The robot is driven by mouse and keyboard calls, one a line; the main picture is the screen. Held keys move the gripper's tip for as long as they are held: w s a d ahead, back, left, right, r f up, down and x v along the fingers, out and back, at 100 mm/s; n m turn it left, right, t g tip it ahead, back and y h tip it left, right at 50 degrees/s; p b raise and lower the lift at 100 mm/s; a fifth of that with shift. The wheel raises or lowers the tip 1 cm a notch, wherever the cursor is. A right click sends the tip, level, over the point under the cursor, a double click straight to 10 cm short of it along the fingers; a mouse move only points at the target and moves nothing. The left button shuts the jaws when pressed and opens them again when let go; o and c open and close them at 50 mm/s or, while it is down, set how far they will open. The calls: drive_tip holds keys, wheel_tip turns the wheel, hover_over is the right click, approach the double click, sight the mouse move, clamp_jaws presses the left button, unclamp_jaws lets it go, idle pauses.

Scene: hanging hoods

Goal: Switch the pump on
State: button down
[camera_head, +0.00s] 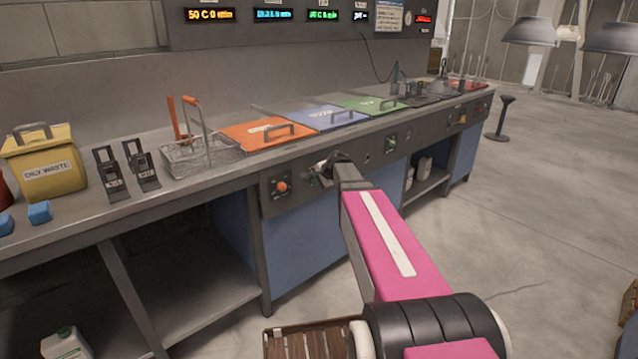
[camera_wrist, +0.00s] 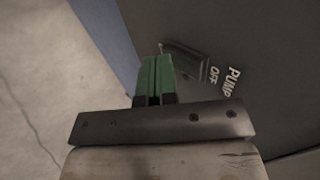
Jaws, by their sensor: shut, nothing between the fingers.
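The pump switch (camera_wrist: 188,60) is a small dark piece on the grey front panel in the wrist view, with the white words "PUMP" and "OFF" (camera_wrist: 224,80) beside it. My gripper (camera_wrist: 157,66) has green fingers pressed together and empty. Their tips are just left of the switch and very close to it. I cannot tell whether they touch it. In the head view my gripper (camera_head: 322,169) is at the bench's front panel, right of an orange knob (camera_head: 282,186), and the switch is not clearly visible there.
The bench top holds orange (camera_head: 262,133), blue (camera_head: 326,117) and green (camera_head: 372,105) lids, a wire basket (camera_head: 200,158) and a yellow waste bin (camera_head: 44,162). Blue cabinet fronts lie below the panel. The floor to the right is mostly clear.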

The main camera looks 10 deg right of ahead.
drive_tip(key=shift+w+a, duration=0.1)
drive_tip(key=shift+w, duration=0.1)
drive_tip(key=shift+r, duration=0.1)
idle(0.4)
drive_tip(key=shift+r, duration=0.7)
drive_tip(key=s+d+f+v, duration=0.1)
drive_tip(key=f+v, duration=0.1)
drive_tip(key=v, duration=1.1)
drive_tip(key=shift+s, duration=0.45)
